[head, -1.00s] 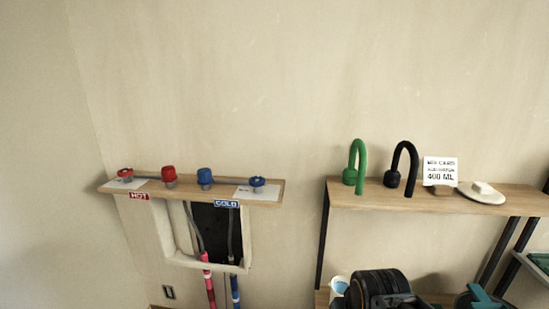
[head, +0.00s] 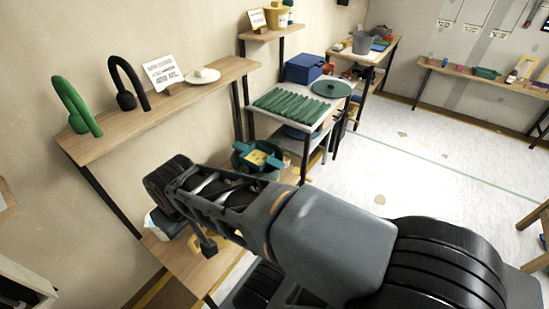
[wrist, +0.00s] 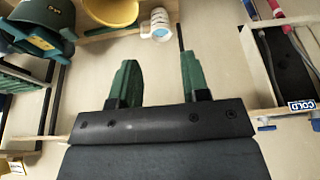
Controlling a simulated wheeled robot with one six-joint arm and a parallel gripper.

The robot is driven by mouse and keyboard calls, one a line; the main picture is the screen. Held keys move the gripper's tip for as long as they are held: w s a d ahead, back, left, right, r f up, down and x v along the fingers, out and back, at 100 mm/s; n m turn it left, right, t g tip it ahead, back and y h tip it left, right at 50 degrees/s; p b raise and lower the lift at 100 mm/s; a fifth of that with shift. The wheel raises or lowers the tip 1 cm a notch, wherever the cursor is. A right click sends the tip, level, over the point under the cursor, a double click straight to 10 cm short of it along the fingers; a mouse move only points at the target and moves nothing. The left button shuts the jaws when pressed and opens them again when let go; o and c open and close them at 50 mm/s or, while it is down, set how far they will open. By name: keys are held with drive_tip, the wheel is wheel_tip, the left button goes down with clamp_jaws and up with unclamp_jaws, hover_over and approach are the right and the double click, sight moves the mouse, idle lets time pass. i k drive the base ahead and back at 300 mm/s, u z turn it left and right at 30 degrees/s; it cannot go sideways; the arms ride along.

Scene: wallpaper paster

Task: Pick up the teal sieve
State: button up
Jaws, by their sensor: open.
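I cannot tell for sure which thing is the teal sieve. A flat round teal piece (head: 331,88) lies at the right end of the tray table. A teal piece with a yellow middle (head: 257,156) lies across a dark green bucket on the lower level. A dark green bucket with teal parts (wrist: 38,30) also shows at the upper left of the wrist view. My gripper (wrist: 157,75) is open and empty, its two green fingers apart with bare wall behind them. It is not near the round teal piece. My arm crosses the head view's lower middle.
A wall shelf (head: 165,108) holds green and black hooked pipes, a card and a white dish. A table with green ridged strips (head: 292,108) and a blue box (head: 304,68) stands beyond. A yellow bowl (wrist: 110,10) shows in the wrist view. The floor at right is open.

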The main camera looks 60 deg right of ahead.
sight(256, 156)
drive_tip(key=z, duration=1.5)
